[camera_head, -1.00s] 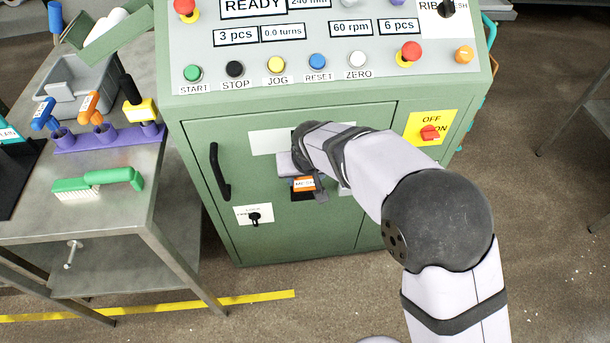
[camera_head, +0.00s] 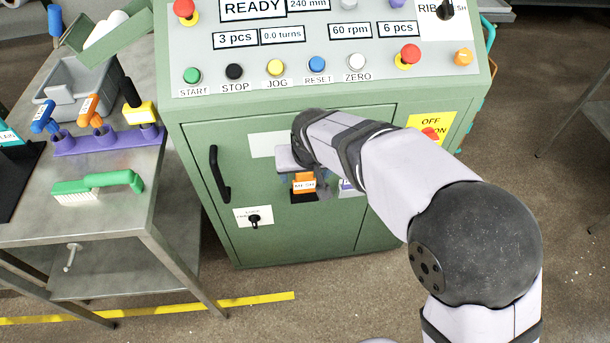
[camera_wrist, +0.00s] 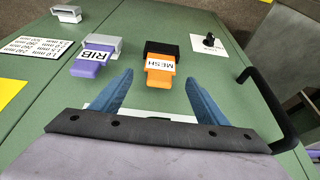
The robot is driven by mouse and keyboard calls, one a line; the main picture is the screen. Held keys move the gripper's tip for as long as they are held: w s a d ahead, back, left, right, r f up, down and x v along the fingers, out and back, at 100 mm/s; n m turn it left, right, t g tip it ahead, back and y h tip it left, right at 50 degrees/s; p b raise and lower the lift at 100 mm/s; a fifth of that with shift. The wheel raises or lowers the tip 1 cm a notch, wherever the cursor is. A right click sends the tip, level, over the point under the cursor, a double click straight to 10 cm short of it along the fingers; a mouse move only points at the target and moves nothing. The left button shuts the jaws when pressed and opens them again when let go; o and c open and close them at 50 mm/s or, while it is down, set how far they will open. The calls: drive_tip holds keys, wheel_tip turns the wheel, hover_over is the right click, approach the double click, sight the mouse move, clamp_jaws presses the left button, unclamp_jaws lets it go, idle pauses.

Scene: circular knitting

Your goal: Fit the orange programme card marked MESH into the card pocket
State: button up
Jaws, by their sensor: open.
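The orange card marked MESH (camera_wrist: 160,70) stands in a black pocket (camera_wrist: 162,48) on the green door, with its far end inside the pocket and its orange body sticking out towards me. In the head view the MESH card (camera_head: 304,182) shows just below my wrist. My gripper (camera_wrist: 159,77) is open, its two blue fingers apart on either side of the card's near end in the wrist view. No finger visibly touches the card. The arm hides part of the door in the head view.
A purple card marked RIB (camera_wrist: 91,59) sits in a grey holder (camera_wrist: 104,43) beside the black pocket. A keyed lock (camera_wrist: 209,41) and a black door handle (camera_wrist: 265,105) lie to the right in the wrist view. A steel bench (camera_head: 110,220) stands left.

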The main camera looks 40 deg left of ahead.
drive_tip(key=shift+s+d+r, duration=0.2)
drive_tip(key=shift+d+r, duration=0.05)
drive_tip(key=shift+r, duration=0.4)
